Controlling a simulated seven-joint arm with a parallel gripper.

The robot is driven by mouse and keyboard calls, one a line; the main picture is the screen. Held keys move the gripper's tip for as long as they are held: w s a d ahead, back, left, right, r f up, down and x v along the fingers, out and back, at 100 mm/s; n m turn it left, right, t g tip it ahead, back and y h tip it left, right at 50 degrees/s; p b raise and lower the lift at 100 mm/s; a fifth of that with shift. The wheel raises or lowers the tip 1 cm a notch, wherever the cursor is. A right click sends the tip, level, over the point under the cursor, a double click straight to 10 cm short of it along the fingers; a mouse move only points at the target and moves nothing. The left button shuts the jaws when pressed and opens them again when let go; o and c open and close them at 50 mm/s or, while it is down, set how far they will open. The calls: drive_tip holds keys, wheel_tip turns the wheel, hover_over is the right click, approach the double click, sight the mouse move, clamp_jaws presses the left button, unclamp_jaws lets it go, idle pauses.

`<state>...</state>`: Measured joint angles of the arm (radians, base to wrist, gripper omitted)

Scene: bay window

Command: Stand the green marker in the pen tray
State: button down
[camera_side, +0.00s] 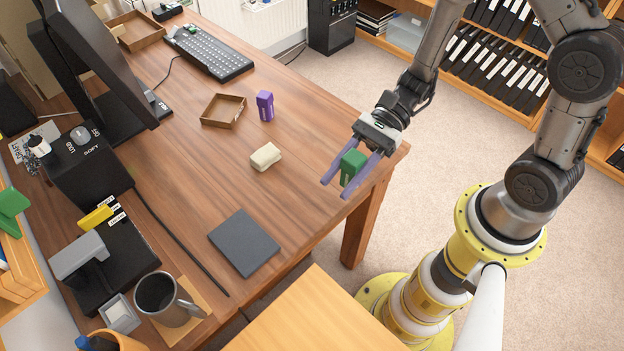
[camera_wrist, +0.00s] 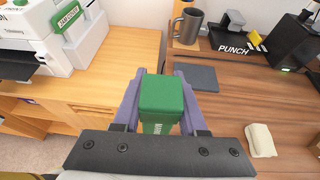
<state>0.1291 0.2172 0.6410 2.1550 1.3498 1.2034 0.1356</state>
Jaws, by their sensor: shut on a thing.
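The green marker (camera_side: 352,165) is a chunky block held between the two purple fingers of my gripper (camera_side: 336,186). It also fills the space between the fingers in the wrist view (camera_wrist: 161,98), with white lettering partly visible on its side. My gripper holds it close to the desk's right front edge; the height of the gap below it is hard to tell. A small brown open tray (camera_side: 206,123), which looks like the pen tray, sits on the desk to the upper left of my gripper. Its inside looks empty.
A purple marker-like block (camera_side: 265,106) stands just right of the tray. A cream block (camera_side: 265,157) lies between the tray and the dark grey pad (camera_side: 243,242). A keyboard (camera_side: 208,52) lies behind the tray. The wood between cream block and gripper is clear.

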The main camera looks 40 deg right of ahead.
drive_tip(key=s+d, duration=0.1)
drive_tip(key=s, duration=0.1)
drive_tip(key=m+t+h, duration=0.7)
drive_tip(key=m+t, duration=0.5)
hover_over(224, 110)
drive_tip(key=a, duration=0.4)
drive_tip(key=f, duration=0.7)
drive_tip(key=shift+s+a+f, duration=0.2)
drive_tip(key=shift+s+f, duration=0.05)
drive_tip(key=shift+f, duration=0.05)
drive_tip(key=shift+w+a+f, duration=0.1)
drive_tip(key=shift+w+f, duration=0.2)
drive_tip(key=shift+f, duration=1.6)
drive_tip(key=shift+f, duration=0.1)
